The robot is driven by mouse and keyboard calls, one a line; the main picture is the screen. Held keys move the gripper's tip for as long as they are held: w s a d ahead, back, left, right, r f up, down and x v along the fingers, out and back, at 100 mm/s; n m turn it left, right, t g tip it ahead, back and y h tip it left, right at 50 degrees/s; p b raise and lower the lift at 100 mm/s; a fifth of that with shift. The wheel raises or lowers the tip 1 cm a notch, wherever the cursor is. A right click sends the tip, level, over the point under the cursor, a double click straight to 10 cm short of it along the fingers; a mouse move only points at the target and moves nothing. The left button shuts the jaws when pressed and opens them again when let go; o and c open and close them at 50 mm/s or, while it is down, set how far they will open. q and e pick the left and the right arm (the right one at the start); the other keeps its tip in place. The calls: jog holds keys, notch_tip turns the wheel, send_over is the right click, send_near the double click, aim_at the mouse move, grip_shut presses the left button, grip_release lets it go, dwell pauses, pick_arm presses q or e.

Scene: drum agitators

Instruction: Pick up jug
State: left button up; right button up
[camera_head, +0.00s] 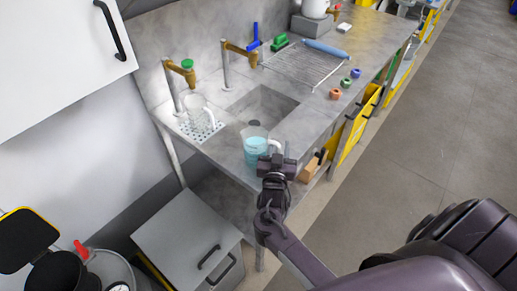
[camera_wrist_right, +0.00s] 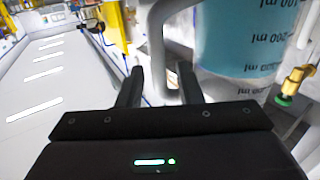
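A clear measuring jug with blue liquid (camera_head: 254,146) stands on the near end of the grey sink counter. It fills the upper right of the right wrist view (camera_wrist_right: 245,50), its printed scale upside down. My right gripper (camera_head: 276,160) is at the jug's handle side. In the right wrist view its two fingers (camera_wrist_right: 160,82) are apart, and the pale handle (camera_wrist_right: 158,45) shows between and beyond the tips. I see no clear grip on it. A second, clear jug (camera_head: 199,117) stands on the drain grid at left. My left gripper is not in view.
The sink basin (camera_head: 262,104) lies behind the blue jug, with two brass taps nearby. The floor at right is clear.

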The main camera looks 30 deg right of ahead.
grip_shut()
jog(key=shift+r, duration=0.2)
dwell(0.3)
